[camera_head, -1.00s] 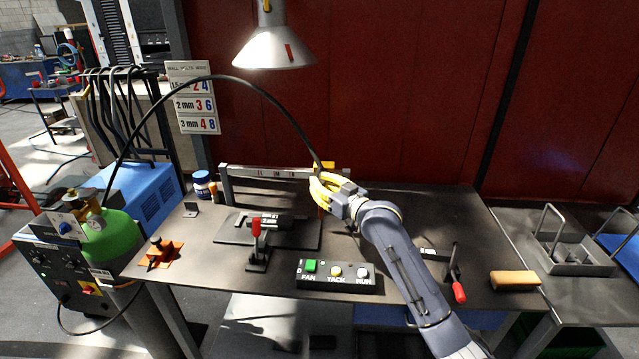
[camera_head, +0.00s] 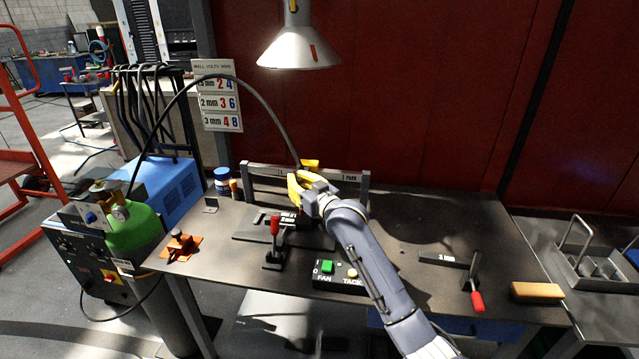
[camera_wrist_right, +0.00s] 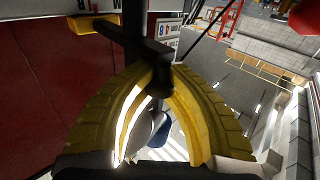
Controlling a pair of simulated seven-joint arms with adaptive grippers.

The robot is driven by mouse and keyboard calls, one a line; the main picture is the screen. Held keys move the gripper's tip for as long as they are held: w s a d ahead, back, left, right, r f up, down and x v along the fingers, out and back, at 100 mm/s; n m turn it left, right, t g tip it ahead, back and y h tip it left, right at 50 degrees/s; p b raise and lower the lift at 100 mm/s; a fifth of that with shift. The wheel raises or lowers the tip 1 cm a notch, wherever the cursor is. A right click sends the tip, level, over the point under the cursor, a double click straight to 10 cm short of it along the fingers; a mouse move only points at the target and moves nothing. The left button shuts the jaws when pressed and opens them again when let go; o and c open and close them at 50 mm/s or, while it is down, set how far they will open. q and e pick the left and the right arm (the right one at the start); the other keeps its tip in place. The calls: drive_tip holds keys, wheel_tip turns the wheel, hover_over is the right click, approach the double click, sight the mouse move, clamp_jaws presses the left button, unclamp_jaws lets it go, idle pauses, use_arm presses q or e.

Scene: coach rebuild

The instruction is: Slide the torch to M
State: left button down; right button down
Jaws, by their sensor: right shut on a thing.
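The torch is a dark body hanging at the rail (camera_head: 262,170), with a black hose (camera_head: 262,98) arching up from it to the left. A small yellow piece (camera_head: 311,163) shows at the rail just above it. My right gripper (camera_head: 298,188) is shut on the torch; its yellow fingers hide most of it in the head view. In the right wrist view the dark torch (camera_wrist_right: 152,62) sits between the yellow fingertips. The rail's right end reads PARK (camera_head: 350,178); its other letters are partly covered, and I cannot make out M. My left gripper is not in view.
A red-handled clamp (camera_head: 275,242) stands in front on the bench (camera_head: 400,235). A button box (camera_head: 338,277) sits at the front edge. A lamp (camera_head: 297,45) hangs above.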

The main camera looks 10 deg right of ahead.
drive_tip(key=a, duration=0.1)
drive_tip(key=w+a, duration=0.1)
drive_tip(key=a, duration=0.1)
drive_tip(key=a+r, duration=0.1)
drive_tip(key=shift+w+a, duration=0.25)
drive_tip(key=shift+w, duration=0.05)
drive_tip(key=c, duration=1.6)
unclamp_jaws()
drive_tip(key=shift+r, duration=0.1)
drive_tip(key=o, duration=0.5)
drive_tip(key=shift+f, duration=0.3)
drive_tip(key=shift+s+d+f, duration=0.1)
drive_tip(key=v, duration=1.2)
